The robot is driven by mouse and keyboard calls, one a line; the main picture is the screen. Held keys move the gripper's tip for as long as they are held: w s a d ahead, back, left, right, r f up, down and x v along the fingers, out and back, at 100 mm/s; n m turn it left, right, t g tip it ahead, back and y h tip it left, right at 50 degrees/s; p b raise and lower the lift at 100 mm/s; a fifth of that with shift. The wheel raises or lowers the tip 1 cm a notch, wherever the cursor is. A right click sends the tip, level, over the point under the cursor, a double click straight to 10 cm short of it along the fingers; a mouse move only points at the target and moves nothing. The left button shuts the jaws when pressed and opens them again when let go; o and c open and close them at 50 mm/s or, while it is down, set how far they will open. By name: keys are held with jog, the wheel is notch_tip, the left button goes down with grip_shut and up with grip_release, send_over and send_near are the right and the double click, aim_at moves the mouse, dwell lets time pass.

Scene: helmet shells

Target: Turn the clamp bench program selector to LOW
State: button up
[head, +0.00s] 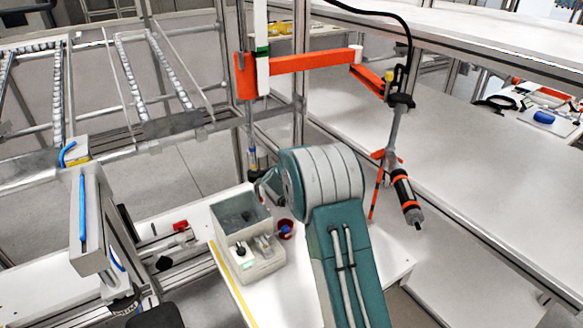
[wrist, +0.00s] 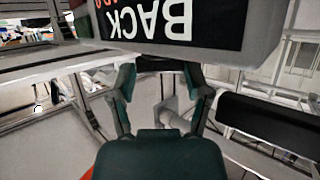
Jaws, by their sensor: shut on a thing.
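A grey control box (head: 262,268) stands on the white bench in the head view. A small dark knob (head: 240,250) and a pale raised fitting (head: 265,245) sit on its low step; I cannot read which setting either shows. My teal arm rises to the right of the box, and its elbow hides my gripper there. In the wrist view the two fingers of my gripper (wrist: 160,85) stand apart, their tips meeting the lower edge of a grey block with a black panel (wrist: 215,20) lettered "BACK". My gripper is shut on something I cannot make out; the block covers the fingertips.
An orange bracket arm (head: 312,62) with a hanging tool (head: 405,195) stands behind. A clamp fixture (head: 92,215) is at the left. The long white table (head: 470,170) is mostly clear.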

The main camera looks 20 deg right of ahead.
jog(key=shift+w+a+m+g, duration=0.1)
jog(key=shift+a+m+g, duration=0.05)
jog(key=shift+m+g, duration=0.15)
jog(key=o, duration=0.9)
jog(key=shift+n, duration=0.4)
jog(key=shift+n+t+y, duration=0.5)
jog(key=shift+t+y, duration=0.1)
jog(key=shift+d+n+t+y, duration=0.3)
jog(key=shift+n+y, duration=0.3)
jog(key=shift+y, duration=0.1)
